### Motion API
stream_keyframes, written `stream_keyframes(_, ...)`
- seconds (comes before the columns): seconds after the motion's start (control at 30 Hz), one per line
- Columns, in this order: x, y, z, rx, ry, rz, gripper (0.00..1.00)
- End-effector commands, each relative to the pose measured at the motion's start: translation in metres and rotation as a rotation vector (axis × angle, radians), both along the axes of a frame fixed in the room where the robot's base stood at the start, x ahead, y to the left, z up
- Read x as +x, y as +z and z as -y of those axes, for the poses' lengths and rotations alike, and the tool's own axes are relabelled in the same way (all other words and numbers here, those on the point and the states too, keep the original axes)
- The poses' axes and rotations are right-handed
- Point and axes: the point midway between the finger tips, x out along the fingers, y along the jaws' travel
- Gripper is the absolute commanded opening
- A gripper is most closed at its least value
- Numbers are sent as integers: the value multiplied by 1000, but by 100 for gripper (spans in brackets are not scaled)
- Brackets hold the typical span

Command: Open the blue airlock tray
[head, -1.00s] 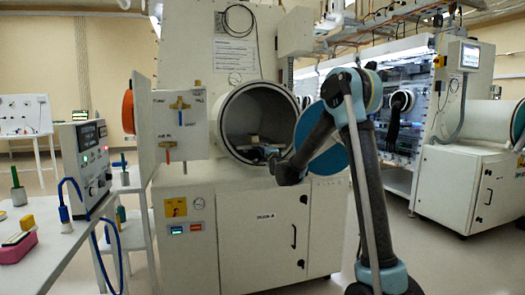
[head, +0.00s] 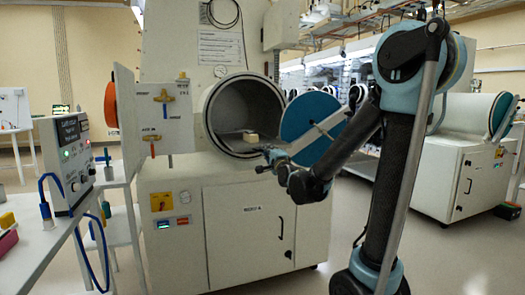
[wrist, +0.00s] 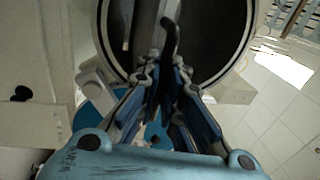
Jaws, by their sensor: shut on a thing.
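The airlock (head: 206,125) is a round chamber in the front of a white cabinet. Its blue round door (head: 312,112) is swung open to the right. A grey tray (head: 232,140) lies in the mouth of the chamber with a small cream block (head: 251,137) on it. My gripper (head: 270,160) is at the front of the tray, just before the lower rim. In the wrist view my gripper (wrist: 168,82) is shut on a dark curved handle (wrist: 171,38), below the pale tray strip (wrist: 146,32). The fingers partly hide the handle's lower end.
A white panel with small valves (head: 165,118) and an orange disc (head: 111,104) stands left of the chamber. A bench with a control box (head: 70,150) is at far left. Another glovebox (head: 440,150) stands right. Floor is clear before the cabinet.

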Motion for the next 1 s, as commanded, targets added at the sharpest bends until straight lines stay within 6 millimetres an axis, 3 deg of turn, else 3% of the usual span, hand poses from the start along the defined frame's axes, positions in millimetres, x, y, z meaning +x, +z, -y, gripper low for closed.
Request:
stream_keyframes(0.1, -22, -3, 10, -2, 2, -8, 0)
stream_keyframes(0.5, -78, -4, 36, -1, 4, -8, 0)
stream_keyframes(1.0, -117, -5, 56, -1, 3, -8, 0)
